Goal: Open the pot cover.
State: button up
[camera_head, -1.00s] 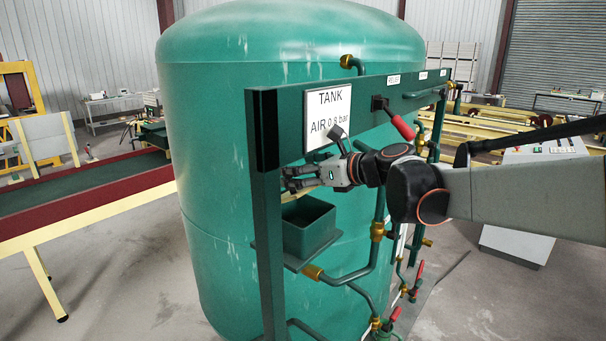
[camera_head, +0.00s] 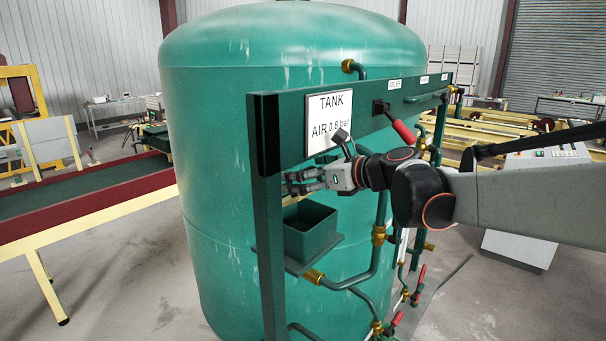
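A green square pot (camera_head: 311,236) sits on a small shelf on the green frame, in front of the large tank. Its top looks open, and I cannot make out a separate cover on it. My gripper (camera_head: 290,183) points left, just above the pot and below the white tank sign. Its fingers are small in the picture, and I cannot tell whether they are apart or closed. I see nothing clearly held in them. My gripper and wrist hide part of the area above the pot's back edge.
The green frame's post (camera_head: 268,215) stands close left of my gripper. The large green tank (camera_head: 215,130) is behind. A lever with a red handle (camera_head: 405,131) is above my wrist. Pipes (camera_head: 368,262) run right of the pot. A long table (camera_head: 90,205) stands left.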

jog(key=v, duration=1.1)
jog(key=shift+s+d+r, duration=0.1)
jog(key=c, duration=0.3)
jog(key=s+d+f, duration=0.1)
jog(key=d+f, duration=0.1)
jog(key=s+d+f, duration=0.1)
jog(key=d+f, duration=0.1)
jog(key=f, duration=0.1)
jog(key=s+d+f, duration=0.2)
jog(key=f, duration=0.1)
jog(key=shift+f, duration=0.25)
grip_shut()
jog(key=w+a+p, duration=0.2)
jog(key=w+a, duration=0.5)
jog(key=a, duration=0.2)
jog(key=shift+w+a+p, duration=0.15)
jog(key=shift+a+p, duration=0.05)
jog(key=shift+p, duration=0.2)
